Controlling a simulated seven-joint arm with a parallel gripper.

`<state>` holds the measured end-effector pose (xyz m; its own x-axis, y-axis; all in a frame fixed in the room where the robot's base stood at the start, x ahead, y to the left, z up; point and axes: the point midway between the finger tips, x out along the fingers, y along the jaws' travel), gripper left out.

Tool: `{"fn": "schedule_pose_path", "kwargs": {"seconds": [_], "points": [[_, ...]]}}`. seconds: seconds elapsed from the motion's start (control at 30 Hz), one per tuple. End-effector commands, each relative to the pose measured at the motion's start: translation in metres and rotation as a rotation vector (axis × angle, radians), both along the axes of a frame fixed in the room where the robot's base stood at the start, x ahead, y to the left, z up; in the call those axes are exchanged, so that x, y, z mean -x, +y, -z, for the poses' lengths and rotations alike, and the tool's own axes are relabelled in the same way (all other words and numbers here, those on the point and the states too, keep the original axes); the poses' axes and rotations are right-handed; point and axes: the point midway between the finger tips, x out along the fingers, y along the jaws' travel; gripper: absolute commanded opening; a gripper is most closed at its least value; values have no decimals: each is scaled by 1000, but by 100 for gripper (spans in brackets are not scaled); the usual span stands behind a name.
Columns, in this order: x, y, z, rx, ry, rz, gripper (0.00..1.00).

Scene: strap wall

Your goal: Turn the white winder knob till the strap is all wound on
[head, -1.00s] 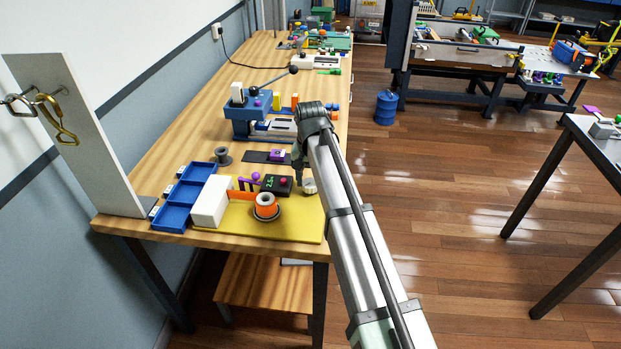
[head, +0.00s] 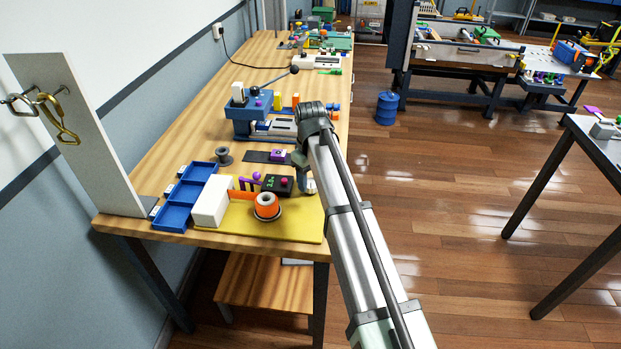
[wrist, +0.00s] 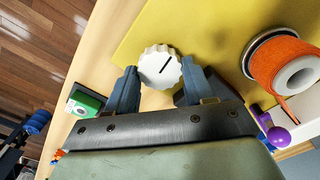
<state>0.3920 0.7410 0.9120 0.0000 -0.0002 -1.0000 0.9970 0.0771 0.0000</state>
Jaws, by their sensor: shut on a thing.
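The white winder knob (wrist: 160,64), scalloped with a dark slot line on top, sits at the edge of the yellow board (head: 300,222). My gripper (wrist: 159,74) is shut on the knob, one finger on each side of it. The spool also shows at the right of the wrist view (wrist: 297,76).
A black box with a green display and red button (head: 279,185) stands close to the knob. A purple ball-ended lever (head: 256,177) is beside it. Blue trays (head: 178,215) lie left of the white box. A blue machine (head: 250,118) stands farther back.

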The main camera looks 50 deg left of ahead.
Motion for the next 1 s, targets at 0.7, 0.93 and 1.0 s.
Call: {"fn": "schedule_pose_path", "kwargs": {"seconds": [0.7, 0.93, 1.0], "points": [[0, 0, 0, -1, 0, -131, 22], [0, 0, 0, -1, 0, -130, 62], [0, 0, 0, -1, 0, -130, 69]]}}
